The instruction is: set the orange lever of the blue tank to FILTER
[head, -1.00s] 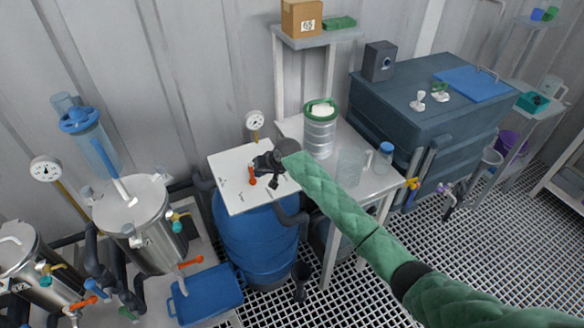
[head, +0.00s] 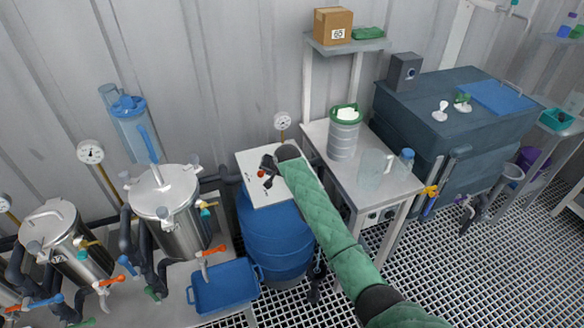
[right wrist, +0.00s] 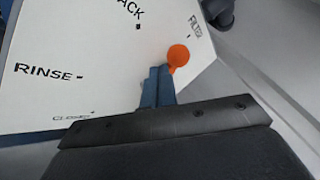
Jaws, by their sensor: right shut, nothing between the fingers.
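The blue tank (head: 272,235) stands in the middle of the head view with a white label plate (head: 250,159) on top. The plate fills much of the right wrist view (right wrist: 40,35), with RINSE, CLOSED, FILTER and a partly cut-off word ending in "CK". The lever's orange knob (right wrist: 179,55) is just below the FILTER label, near its mark. It also shows in the head view (head: 261,173). My right gripper (right wrist: 158,84) is shut and empty, its fingertips right beside the knob; I cannot tell whether they touch. My left gripper is out of view.
Steel vessels (head: 172,215) with hoses and valves stand to the left. A side table (head: 390,193) right of the tank holds a green-rimmed canister (head: 344,138), a clear jug (head: 374,169) and a bottle.

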